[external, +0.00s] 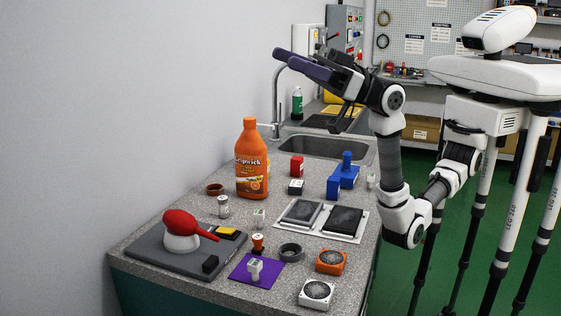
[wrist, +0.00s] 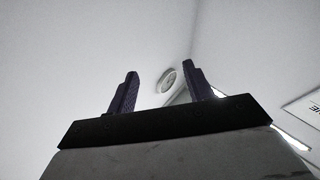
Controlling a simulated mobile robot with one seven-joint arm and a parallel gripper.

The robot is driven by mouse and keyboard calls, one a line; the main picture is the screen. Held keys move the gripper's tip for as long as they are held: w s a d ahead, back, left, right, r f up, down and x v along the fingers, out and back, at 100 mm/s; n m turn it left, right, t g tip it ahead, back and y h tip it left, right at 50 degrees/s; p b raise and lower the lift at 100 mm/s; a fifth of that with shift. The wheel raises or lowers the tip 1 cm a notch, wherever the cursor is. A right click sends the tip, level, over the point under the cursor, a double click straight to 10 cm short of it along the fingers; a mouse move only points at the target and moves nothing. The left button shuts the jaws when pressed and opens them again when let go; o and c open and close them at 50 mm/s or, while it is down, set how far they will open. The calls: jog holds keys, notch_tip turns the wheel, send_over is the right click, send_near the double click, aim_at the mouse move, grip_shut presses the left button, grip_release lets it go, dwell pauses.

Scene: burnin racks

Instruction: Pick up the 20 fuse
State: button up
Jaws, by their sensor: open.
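Several small fuse-like pieces stand on the grey counter (external: 200,262) in the external view. One pale piece (external: 255,268) stands on a purple mat (external: 240,275) near the front. Another pale piece (external: 259,218) stands behind it, and a whitish cylinder (external: 223,207) is to the left. An orange-and-white piece (external: 258,243) is just behind the mat. Their numbers are too small to read, so I cannot tell which is the 20 fuse. My gripper (external: 283,57) is open and empty, high above the counter. In the wrist view its fingers (wrist: 160,69) stand apart, facing wall and ceiling.
An orange bottle (external: 252,165) stands tall mid-counter. A red-topped blower (external: 183,230) sits on a dark mat at left. Fan modules (external: 316,294), a two-pad tray (external: 306,228) and blue blocks (external: 343,177) crowd the right side. A sink (external: 322,148) and tap lie behind.

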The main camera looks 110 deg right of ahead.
jog(key=w+d+f+m+g+h+p, duration=0.1)
jog(key=w+d+m+g+h, duration=0.2)
jog(key=d, duration=0.4)
jog(key=w+d+f+g+h, duration=0.1)
jog(key=w+d+g, duration=0.1)
jog(key=w+d, duration=0.45)
jog(key=m+g+y+p, duration=0.1)
jog(key=g+y+p, duration=0.25)
jog(key=g, duration=0.95)
send_over(226, 197)
jog(key=s+a, duration=0.1)
jog(key=s, duration=0.3)
notch_tip(226, 197, down, 28)
jog(key=r, duration=0.1)
jog(key=shift+h, duration=0.25)
jog(key=p+x, duration=0.2)
jog(key=x, duration=0.6)
jog(key=shift+f, duration=0.25)
jog(key=shift+p+x, duration=1.4)
jog(key=shift+x, duration=1.45)
jog(key=c, duration=1.1)
jog(key=shift+r, duration=0.1)
